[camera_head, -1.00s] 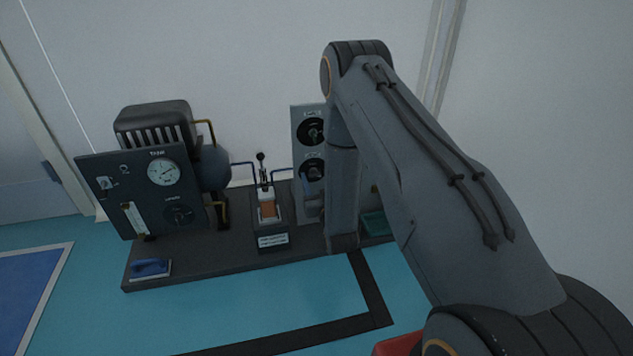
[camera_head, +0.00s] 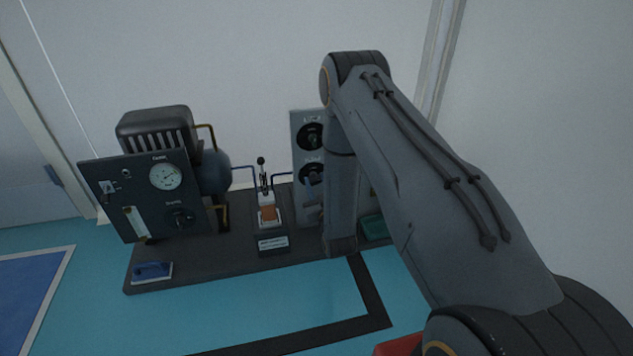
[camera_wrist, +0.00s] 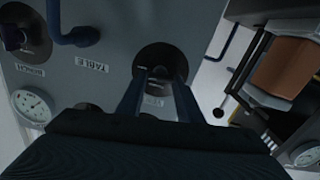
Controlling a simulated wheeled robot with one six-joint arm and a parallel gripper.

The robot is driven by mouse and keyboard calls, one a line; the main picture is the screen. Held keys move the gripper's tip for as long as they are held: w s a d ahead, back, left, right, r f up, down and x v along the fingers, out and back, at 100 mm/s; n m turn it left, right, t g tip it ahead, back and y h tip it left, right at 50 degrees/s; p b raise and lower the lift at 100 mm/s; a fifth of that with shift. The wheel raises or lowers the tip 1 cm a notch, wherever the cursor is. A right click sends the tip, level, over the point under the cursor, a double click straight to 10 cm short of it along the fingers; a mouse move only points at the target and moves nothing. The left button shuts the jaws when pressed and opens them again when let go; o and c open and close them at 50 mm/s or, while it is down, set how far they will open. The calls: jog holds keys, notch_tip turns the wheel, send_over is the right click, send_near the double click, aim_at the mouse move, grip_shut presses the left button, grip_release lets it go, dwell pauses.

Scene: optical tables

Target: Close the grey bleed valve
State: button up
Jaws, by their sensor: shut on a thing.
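The upper dial (camera_head: 310,136) and the lower dial (camera_head: 309,173) both show beside my arm. In the wrist view, my gripper (camera_wrist: 160,92) is at a black round dial (camera_wrist: 161,58), with one finger on each side of its small grey handle (camera_wrist: 159,73). The gripper is shut on that handle. A label reading TABLE (camera_wrist: 92,65) is left of this dial. I cannot read a bleed label. My forearm hides the panel's right part in the head view.
Left on the dark bench (camera_head: 210,265) stand a black gauge panel (camera_head: 135,190) and a blue-handled block (camera_head: 152,271). A lever unit (camera_head: 268,212) with an orange pad is close left of the grey panel. A green tray (camera_head: 374,228) sits right of my forearm.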

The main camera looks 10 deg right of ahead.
jog(key=n+p, duration=0.3)
jog(key=shift+s+a+n, duration=0.1)
jog(key=shift+n, duration=0.2)
jog(key=n+p, duration=0.3)
jog(key=n, duration=0.1)
jog(key=shift+n, duration=0.3)
jog(key=n+p, duration=0.2)
jog(key=n, duration=0.2)
jog(key=shift+a+f, duration=0.1)
jog(key=shift+f+n+p, duration=0.15)
jog(key=shift+n+p, duration=0.9)
jog(key=shift+n, duration=0.95)
jog(key=o, duration=1.1)
